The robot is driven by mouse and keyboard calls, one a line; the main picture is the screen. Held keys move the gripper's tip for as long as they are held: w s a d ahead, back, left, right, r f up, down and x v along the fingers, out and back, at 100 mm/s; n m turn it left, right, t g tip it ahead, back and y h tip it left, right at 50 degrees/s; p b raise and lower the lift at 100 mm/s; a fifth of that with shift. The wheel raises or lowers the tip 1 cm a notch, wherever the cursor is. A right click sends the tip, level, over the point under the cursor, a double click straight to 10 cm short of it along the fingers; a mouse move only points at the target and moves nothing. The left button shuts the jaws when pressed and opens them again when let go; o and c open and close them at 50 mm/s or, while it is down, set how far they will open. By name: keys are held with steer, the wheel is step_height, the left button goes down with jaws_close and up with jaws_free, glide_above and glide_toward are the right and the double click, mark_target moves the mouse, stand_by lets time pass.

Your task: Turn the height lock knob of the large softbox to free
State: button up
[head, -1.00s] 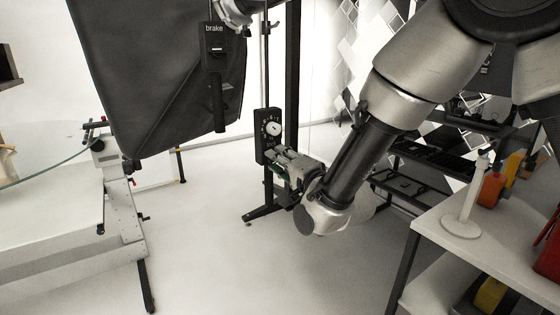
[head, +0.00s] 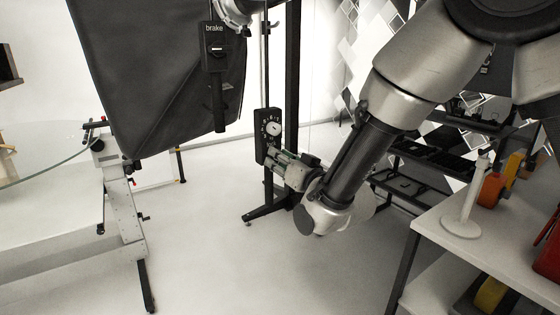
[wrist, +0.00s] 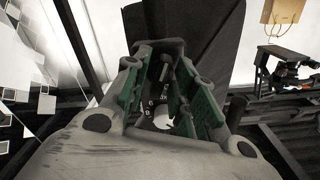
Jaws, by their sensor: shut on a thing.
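The large softbox (head: 150,70) is a big dark fabric box at the upper left of the head view. Right of it, on a black upright stand, is a small black control plate (head: 262,117) with a white round dial (head: 274,128) and white markings. My gripper (head: 272,157) is at the lower part of this plate. In the wrist view, the green-padded fingers (wrist: 168,65) reach toward the plate, and the white dial (wrist: 162,119) and some markings show between them. The jaws are shut on the height lock knob, which the fingers mostly hide.
A black box labelled "brake" (head: 215,45) hangs beside the softbox, left of my gripper. The floor between is clear.

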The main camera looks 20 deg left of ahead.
steer(key=shift+f+n, duration=0.1)
steer(key=shift+n, duration=2.1)
steer(key=o, duration=0.7)
steer(key=shift+s+d, duration=0.1)
steer(key=v, duration=0.7)
steer(key=shift+s, duration=0.1)
